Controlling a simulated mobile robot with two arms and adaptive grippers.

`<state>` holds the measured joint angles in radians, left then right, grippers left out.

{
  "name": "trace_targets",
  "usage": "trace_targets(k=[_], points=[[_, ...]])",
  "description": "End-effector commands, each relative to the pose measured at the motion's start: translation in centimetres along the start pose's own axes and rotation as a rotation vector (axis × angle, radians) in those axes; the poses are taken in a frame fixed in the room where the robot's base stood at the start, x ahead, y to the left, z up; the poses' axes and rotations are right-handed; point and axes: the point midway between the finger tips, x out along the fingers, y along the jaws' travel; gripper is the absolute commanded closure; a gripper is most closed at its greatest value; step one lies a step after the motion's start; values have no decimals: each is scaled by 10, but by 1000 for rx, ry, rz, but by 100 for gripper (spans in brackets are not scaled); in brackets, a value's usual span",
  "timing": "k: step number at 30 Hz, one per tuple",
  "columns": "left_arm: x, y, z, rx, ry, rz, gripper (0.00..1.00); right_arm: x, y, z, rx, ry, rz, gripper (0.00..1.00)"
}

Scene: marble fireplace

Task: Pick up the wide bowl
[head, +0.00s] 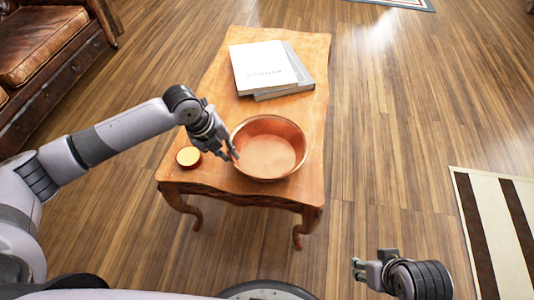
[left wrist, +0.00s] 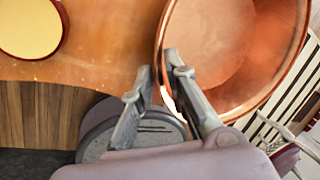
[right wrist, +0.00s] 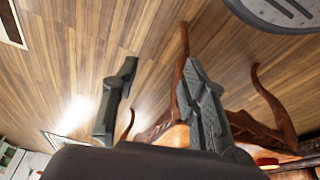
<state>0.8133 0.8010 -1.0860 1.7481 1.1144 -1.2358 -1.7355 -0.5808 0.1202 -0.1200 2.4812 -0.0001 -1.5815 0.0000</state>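The wide bowl (head: 268,150) is a copper-coloured round bowl, upright near the front right of the wooden table (head: 225,178). In the left wrist view the bowl (left wrist: 215,40) fills the upper right. My left gripper (head: 231,157) is at the bowl's left rim, pointing down. In the left wrist view its fingers (left wrist: 159,66) straddle the bowl's wall, one inside and one outside, with the narrow gap filled by the rim. My right gripper (head: 357,270) is away from the table, low over the floor at front right. Its fingers (right wrist: 160,72) are apart and empty.
A small round container with a yellow top (head: 189,156) stands left of the bowl, close to my left arm. Books (head: 268,68) lie at the table's back. A brown leather sofa (head: 40,45) is far left, a striped rug (head: 497,230) at right. Floor right of the table is clear.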

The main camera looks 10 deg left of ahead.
Motion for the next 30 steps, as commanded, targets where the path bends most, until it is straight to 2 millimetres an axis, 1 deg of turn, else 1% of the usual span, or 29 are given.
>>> trace_targets(k=[2,6,9,12,15,18,26,30], points=[[5,0,-1,0,0,1,86,2,0,0,0,0,0,60],[22,0,-6,-1,1,0,86,10,0,1,0,7,0,60],[33,-1,-9,0,1,0,86,13,-3,-24,-4,116,-5,60],[42,0,-8,-2,-1,1,86,13,-5,-43,-7,201,-9,60],[49,-1,-9,-1,-1,0,86,12,-7,-58,-9,265,-13,60],[52,-1,-9,-1,-1,0,86,10,-8,-66,-10,300,-15,60],[53,-1,-8,-1,-1,0,86,10,-8,-68,-10,311,-15,60],[52,-1,-8,-1,-1,0,94,10,-8,-68,-10,310,-15,60]])
